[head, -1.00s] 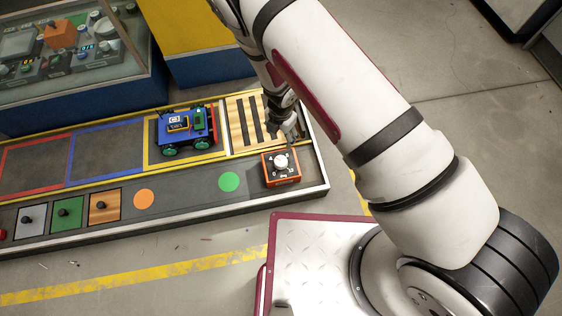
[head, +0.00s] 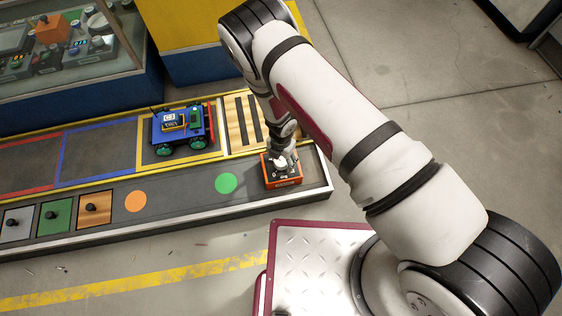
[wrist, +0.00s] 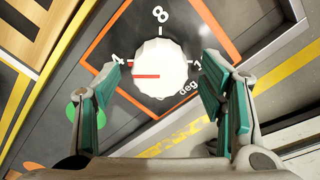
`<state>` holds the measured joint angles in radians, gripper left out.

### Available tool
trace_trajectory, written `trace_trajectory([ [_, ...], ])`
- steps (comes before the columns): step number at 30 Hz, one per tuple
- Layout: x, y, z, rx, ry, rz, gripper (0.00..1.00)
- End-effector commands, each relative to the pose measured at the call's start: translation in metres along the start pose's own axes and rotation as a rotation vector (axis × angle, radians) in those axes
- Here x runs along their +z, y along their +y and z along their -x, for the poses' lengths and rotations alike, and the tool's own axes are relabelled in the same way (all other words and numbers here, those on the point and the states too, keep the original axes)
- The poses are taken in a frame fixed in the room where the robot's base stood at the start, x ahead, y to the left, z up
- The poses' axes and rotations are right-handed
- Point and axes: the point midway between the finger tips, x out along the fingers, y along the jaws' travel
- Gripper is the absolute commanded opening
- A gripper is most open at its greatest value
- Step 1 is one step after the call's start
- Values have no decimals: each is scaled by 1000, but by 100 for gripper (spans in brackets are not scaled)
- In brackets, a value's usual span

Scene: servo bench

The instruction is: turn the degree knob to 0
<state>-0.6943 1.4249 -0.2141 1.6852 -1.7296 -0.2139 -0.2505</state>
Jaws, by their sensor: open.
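The degree knob (wrist: 160,68) is white and ribbed, on the black top of an orange box (head: 283,181). In the wrist view its red pointer line points left, close to the 4 and slightly below it. An 8 stands at the top of the dial, a partly hidden number on the right, and "deg" at the lower right. The bottom of the dial is partly covered by the knob. My gripper (wrist: 163,82) is open, with one teal-padded finger on each side of the knob and visible gaps between. In the head view my gripper (head: 284,158) is over the box.
A blue wheeled car (head: 181,130) stands in the yellow-framed square behind the box. A green disc (head: 226,183) and an orange disc (head: 136,201) lie to the left. Several small knobbed panels (head: 95,208) are farther left. The bench's front edge is close to the box.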

Motion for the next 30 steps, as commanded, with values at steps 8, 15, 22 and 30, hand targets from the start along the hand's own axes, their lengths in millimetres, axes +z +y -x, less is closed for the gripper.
trace_trajectory([
  [8,0,0,-10,1,0,0,64],
  [15,0,0,-9,1,0,0,46],
  [22,0,1,-9,1,0,0,16],
  [30,0,1,-9,1,0,42,16],
])
